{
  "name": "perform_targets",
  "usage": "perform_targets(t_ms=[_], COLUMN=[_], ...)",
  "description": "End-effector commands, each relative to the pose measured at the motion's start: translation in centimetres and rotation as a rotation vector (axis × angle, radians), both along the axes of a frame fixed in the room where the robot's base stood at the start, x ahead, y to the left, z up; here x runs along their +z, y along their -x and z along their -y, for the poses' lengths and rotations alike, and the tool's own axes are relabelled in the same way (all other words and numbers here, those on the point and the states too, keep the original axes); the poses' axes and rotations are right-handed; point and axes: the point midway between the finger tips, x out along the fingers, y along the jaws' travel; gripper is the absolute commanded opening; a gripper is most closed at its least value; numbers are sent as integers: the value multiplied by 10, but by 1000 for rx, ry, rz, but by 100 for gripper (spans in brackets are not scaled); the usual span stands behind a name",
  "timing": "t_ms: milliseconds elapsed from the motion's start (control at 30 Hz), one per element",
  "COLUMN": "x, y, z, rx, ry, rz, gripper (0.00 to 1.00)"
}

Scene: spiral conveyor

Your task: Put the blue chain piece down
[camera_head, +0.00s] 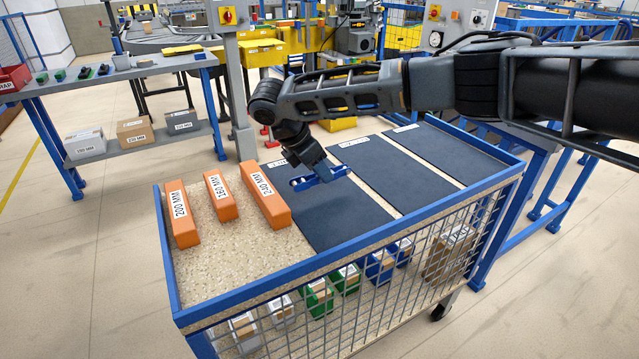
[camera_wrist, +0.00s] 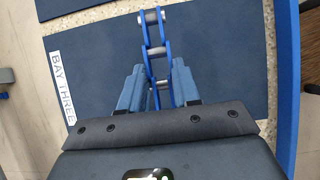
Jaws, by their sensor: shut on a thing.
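The blue chain piece (camera_head: 337,172) has silver pins and is held in my gripper (camera_head: 316,176). In the wrist view the blue chain piece (camera_wrist: 154,40) sticks out forward from between the two fingers of my gripper (camera_wrist: 158,82), which are shut on it. In the head view it shows over the leftmost dark mat (camera_head: 325,215). In the wrist view the dark mat (camera_wrist: 230,70) under it has a white label reading BAY THREE (camera_wrist: 62,85). I cannot tell how far the chain is above the mat.
The mats lie on a mesh cart with a raised blue rim (camera_head: 300,270). Orange blocks (camera_head: 265,192) marked 200 MM, 160 MM and 240 MM lie to the left. Two more dark mats (camera_head: 400,170) (camera_head: 455,150) to the right look bare. Small bins (camera_head: 380,265) sit below.

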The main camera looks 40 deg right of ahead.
Motion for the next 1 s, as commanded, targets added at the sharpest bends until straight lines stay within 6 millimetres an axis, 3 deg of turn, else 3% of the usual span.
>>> perform_targets(t_ms=[367,733,767,1000], x=[-38,-43,-43,-43], y=[0,0,0,0], z=[-1,-1,-1,0], rx=[0,-1,0,0], ry=[3,1,1,1], rz=[-2,-1,0,0], gripper=[0,0,33,56])
